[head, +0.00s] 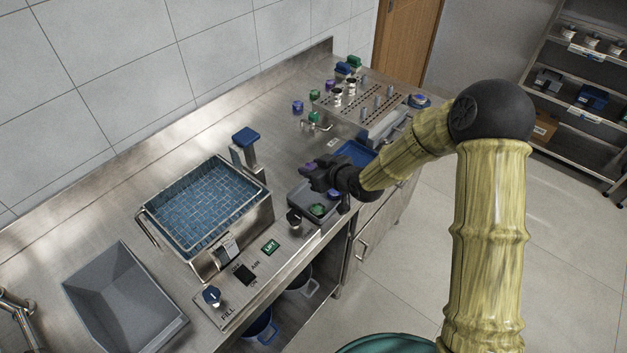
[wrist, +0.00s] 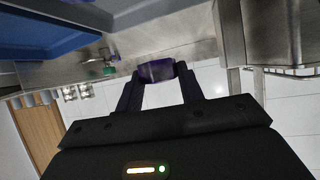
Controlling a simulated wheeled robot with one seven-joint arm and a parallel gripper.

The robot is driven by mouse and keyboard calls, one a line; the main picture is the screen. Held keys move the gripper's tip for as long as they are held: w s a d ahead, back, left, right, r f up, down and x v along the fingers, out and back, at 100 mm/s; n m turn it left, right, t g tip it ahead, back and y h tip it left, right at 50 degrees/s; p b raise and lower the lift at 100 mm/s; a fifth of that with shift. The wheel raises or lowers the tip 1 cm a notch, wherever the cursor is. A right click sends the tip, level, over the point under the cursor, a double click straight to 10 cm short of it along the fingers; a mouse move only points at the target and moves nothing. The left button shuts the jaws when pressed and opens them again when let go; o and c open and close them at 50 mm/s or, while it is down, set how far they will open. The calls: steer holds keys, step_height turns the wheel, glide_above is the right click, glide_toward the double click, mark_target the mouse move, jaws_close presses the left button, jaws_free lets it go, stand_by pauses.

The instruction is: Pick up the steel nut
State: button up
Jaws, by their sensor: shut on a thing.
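My gripper (head: 311,170) is over the grey tray on the counter, in the middle of the head view. In the wrist view, both fingers of my gripper (wrist: 160,78) are closed on a small dark purple piece (wrist: 156,70) held at the fingertips. The purple piece also shows in the head view (head: 307,168), at the tip of the dark jaws. Its exact shape is hard to tell, and its visible surface looks purple rather than bare steel. I cannot pick out a separate steel nut with certainty.
The grey tray (head: 302,194) holds green and blue pieces. A blue tray (head: 352,151) lies right of my gripper. A steel bath with a blue basket (head: 205,198) and a grey bin (head: 115,300) stand left. A perforated rack (head: 375,112) is behind.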

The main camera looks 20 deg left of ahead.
step_height(320, 180, up, 2)
stand_by(0.9)
step_height(320, 180, up, 10)
steer(key=p, duration=1)
